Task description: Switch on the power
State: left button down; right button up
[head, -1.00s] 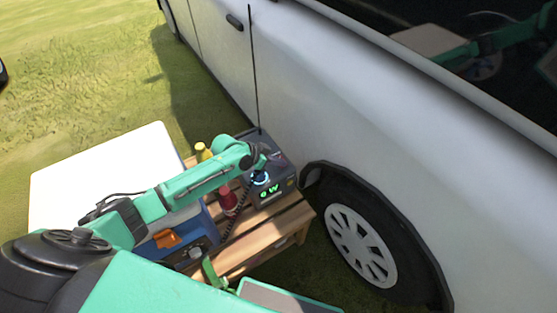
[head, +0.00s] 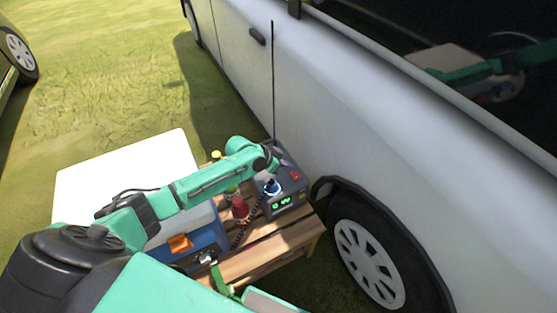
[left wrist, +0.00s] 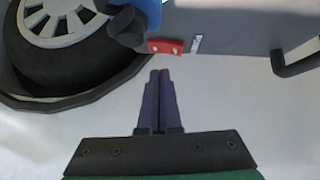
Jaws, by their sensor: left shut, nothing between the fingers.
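A dark grey power box (head: 267,207) with a lit green display stands at the right end of the wooden table, beside the white vehicle. Its red switch (head: 295,176) shows on top. In the left wrist view, the red switch (left wrist: 165,46) lies beside a small white label on the grey panel. My left gripper (head: 286,162) is over the box's far side, partly hidden by its own wrist. In the left wrist view, the left gripper (left wrist: 159,72) is shut and empty, its tips close to the red switch with a small gap in the picture.
The vehicle's white side (head: 350,130) and wheel (head: 367,252) stand close behind and right of the box. A red bottle (head: 240,208) and a blue cooler (head: 203,246) with a white lid share the wooden table (head: 262,262).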

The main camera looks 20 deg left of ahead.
pick_arm(q)
jog(key=v, duration=0.3)
jog(key=d+p+v, duration=0.1)
jog(key=v, duration=0.3)
jog(key=d+p+v, duration=0.1)
jog(key=v, duration=0.3)
jog(key=shift+s+a+r, duration=0.15)
jog(key=shift+s+r, duration=0.3)
jog(key=shift+r, duration=0.05)
pick_arm(e)
notch_tip(320, 180, up, 4)
jog(key=shift+s+a+f, duration=0.1)
jog(key=shift+s+a, duration=0.05)
